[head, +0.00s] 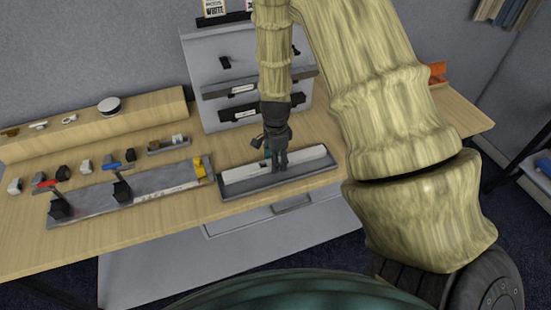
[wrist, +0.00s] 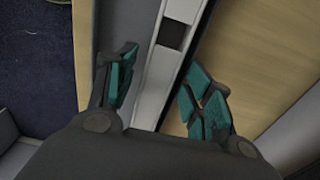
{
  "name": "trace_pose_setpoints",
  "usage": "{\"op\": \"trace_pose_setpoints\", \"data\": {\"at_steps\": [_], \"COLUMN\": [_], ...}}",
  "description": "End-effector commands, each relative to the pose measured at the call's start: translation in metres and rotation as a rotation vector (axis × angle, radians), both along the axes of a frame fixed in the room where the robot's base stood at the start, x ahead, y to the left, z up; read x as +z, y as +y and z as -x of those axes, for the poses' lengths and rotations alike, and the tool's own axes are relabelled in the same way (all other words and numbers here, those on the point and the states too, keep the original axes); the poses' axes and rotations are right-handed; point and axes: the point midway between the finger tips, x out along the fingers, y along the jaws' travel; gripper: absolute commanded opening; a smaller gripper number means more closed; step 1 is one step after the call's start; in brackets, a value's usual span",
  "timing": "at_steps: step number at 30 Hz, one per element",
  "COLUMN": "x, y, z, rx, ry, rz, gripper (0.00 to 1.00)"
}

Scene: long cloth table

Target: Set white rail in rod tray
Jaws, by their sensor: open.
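The white rail (head: 240,172) is long and straight and appears to lie lengthwise in the grey rod tray (head: 290,188), toward its back side. My gripper (head: 278,170) points down over the rail's middle and hides part of it. In the wrist view the rail (wrist: 154,85) runs between my gripper's (wrist: 163,88) two teal-padded fingers, which are open with a gap on each side. A dark square patch shows on the rail. The grey tray (wrist: 122,22) shows beside the rail. I cannot tell whether the rail is fully seated.
A grey board (head: 150,184) with red-handled and blue-handled clamps lies left of the tray. Several small blocks stand behind it. A grey drawer cabinet (head: 222,75) stands behind the tray. A wooden ledge (head: 75,130) runs along the back left. Bare table shows in front of the board.

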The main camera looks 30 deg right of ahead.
Motion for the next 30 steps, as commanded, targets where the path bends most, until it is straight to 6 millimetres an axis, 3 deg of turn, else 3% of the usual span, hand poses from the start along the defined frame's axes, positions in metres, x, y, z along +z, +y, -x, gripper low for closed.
{"op": "trace_pose_setpoints", "data": {"at_steps": [8, 30], "x": [0.02, 0.114], "y": [0.0, 0.0], "z": [-0.001, -0.001], "rx": [0.001, 0.001], "ry": [-0.002, -0.003], "rz": [0.001, 0.001], "gripper": [0.52, 0.52]}}
